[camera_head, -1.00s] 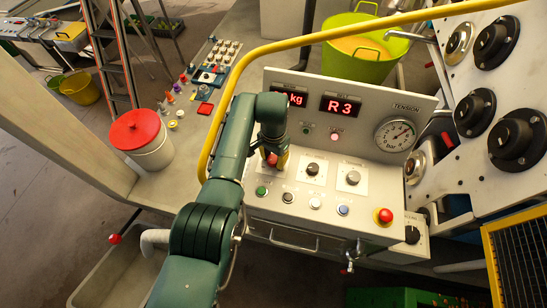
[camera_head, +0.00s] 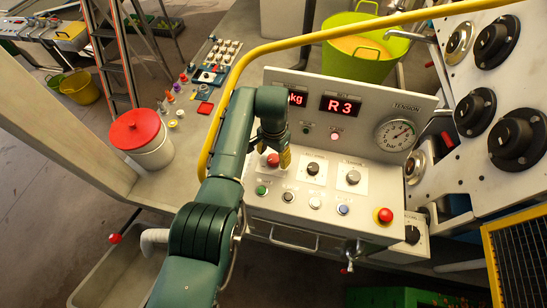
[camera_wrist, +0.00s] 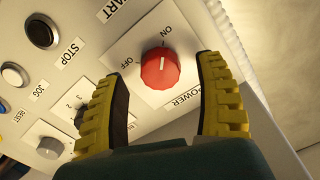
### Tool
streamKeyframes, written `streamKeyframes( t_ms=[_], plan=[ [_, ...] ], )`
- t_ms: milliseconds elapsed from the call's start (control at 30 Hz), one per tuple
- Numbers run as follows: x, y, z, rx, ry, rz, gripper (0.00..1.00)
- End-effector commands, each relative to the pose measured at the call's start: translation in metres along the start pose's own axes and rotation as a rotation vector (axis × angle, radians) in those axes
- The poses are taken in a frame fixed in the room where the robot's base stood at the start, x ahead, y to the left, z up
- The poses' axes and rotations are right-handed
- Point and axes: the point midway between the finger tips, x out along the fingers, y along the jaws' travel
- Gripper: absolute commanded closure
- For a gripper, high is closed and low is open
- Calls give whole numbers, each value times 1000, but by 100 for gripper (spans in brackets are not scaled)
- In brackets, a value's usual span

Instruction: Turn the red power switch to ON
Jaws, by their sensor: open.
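The red power switch (camera_head: 273,160) is a round knob on the front left of the control panel. In the wrist view the knob (camera_wrist: 160,70) shows whole, on a white plate labelled ON, OFF and POWER. Its white mark appears to point up in the picture, roughly toward ON. In the wrist view my gripper (camera_wrist: 162,78) is open, with the fingers spread either side of the knob's image. It holds nothing, and a gap from the knob shows.
Black and grey knobs (camera_head: 313,168) stand close to the right of the switch. A row of push buttons (camera_head: 288,197) lies in front, with a red emergency button (camera_head: 383,215) at right. An upright display panel (camera_head: 350,105) is behind, and a yellow rail (camera_head: 270,48) arches over.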

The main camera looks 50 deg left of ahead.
Motion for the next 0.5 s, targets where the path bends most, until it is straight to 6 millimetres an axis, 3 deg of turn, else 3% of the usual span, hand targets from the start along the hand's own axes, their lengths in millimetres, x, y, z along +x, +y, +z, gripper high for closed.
streamKeyframes(
  t_ms=[300,500],
  plan=[
    [-78,0,0,0,3,-2,29],
    [-100,0,0,0,0,-1,29]
  ],
)
